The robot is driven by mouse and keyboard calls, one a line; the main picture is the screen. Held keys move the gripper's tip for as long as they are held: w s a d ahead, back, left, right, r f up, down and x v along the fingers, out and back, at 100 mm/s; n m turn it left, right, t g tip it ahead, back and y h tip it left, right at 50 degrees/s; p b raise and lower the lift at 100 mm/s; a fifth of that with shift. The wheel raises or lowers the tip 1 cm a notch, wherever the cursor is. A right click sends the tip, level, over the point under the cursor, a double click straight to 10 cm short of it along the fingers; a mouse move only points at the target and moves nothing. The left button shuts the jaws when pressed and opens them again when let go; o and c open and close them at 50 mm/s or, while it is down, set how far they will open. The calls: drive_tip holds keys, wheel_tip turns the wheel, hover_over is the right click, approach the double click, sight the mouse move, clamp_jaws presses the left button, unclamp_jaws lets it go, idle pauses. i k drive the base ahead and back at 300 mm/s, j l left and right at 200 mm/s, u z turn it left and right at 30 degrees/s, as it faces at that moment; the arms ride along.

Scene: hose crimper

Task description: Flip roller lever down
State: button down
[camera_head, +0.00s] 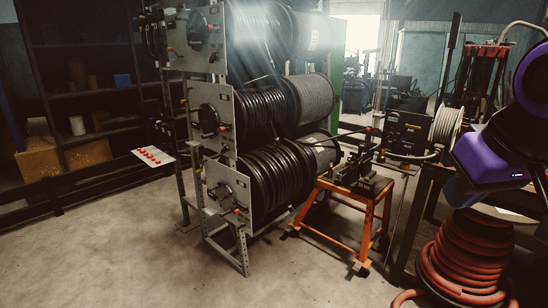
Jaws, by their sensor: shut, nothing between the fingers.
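A rack holds three stacked hose rollers with black hose: a top roller (262,35), a middle roller (262,115) and a bottom roller (285,180). Each has a grey end plate with a dark hub and small handles: the top plate (216,62), the middle plate (224,142) and the bottom plate (243,217). Small orange or red knobs show on these plates. I cannot tell which part is the roller lever, or its position. My purple and black arm is at the right edge, well apart from the rack. My gripper's fingers are not visible.
An orange stand (362,222) carrying a dark machine (360,172) stands right of the rack. A red hose coil (466,255) lies on the floor at lower right, beside a dark bench. Shelves (85,85) line the left wall. The front-left floor (110,255) is clear.

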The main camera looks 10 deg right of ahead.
sight(362, 146)
drive_tip(key=i+l+z, duration=0.15)
drive_tip(key=i, duration=0.7)
drive_tip(key=i+z, duration=0.15)
drive_tip(key=i, duration=0.65)
drive_tip(key=i+z, duration=0.1)
drive_tip(key=i, duration=0.75)
drive_tip(key=i+j+z, duration=0.15)
drive_tip(key=i, duration=0.7)
